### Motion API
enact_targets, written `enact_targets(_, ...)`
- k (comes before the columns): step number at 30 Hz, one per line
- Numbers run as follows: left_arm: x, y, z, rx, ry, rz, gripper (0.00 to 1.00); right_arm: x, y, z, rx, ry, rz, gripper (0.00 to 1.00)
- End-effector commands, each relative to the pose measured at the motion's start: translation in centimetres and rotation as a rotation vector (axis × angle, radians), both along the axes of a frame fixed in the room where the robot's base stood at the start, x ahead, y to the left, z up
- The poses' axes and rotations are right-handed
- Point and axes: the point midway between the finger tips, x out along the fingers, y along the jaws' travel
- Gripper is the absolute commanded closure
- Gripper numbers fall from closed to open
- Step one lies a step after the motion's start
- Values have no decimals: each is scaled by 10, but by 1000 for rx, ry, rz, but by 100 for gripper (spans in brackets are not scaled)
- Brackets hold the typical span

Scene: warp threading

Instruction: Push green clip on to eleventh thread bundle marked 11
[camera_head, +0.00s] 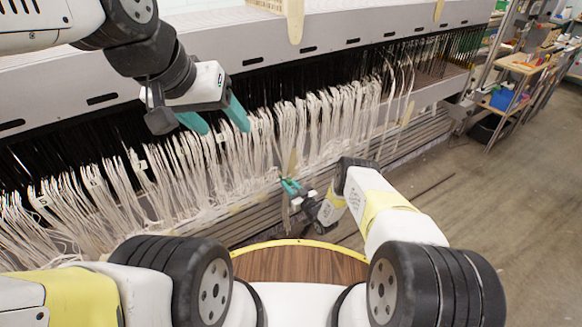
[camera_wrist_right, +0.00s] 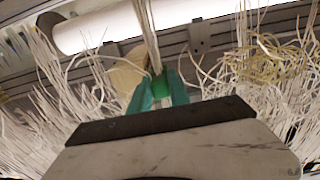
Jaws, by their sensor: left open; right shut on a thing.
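My right gripper (camera_head: 291,187) is low in front of the loom's hanging threads, its teal fingers shut. In the right wrist view the fingers (camera_wrist_right: 160,92) are shut on a small bright green clip (camera_wrist_right: 161,84). A pale thread bundle (camera_wrist_right: 149,32) runs down to the clip and meets it between the fingertips. I cannot tell whether the clip is around the bundle or only against it. No number 11 mark is readable. My left gripper (camera_head: 218,118) is open and empty, in front of the upper threads to the left.
White thread bundles (camera_head: 190,165) hang in a long row along the loom (camera_head: 330,35). Dark rails (camera_head: 400,140) run beneath them. A wooden round top (camera_head: 300,262) with a yellow rim lies between my arms. A cluttered workbench (camera_head: 525,65) stands at right; the floor (camera_head: 500,200) there is clear.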

Motion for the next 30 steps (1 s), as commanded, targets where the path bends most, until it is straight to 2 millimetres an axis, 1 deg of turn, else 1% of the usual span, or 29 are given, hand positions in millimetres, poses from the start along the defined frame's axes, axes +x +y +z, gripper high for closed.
enact_targets(5,0,0,0,0,0,0,36,1,0,1,0,0,0,100)
enact_targets(6,0,0,0,0,0,0,36,1,0,1,0,0,0,72)
enact_targets(8,0,0,0,0,0,0,36,1,0,1,0,0,0,60)
enact_targets(9,0,0,0,0,0,0,36,1,0,1,0,0,0,52)
enact_targets(16,0,0,0,0,0,0,36,0,0,0,0,0,0,52)
enact_targets(18,0,0,0,0,0,0,36,0,0,0,0,0,0,39)
enact_targets(19,0,0,0,0,0,0,36,0,0,0,0,0,0,34)
enact_targets(30,0,0,0,0,0,0,36,0,0,0,0,0,0,34)
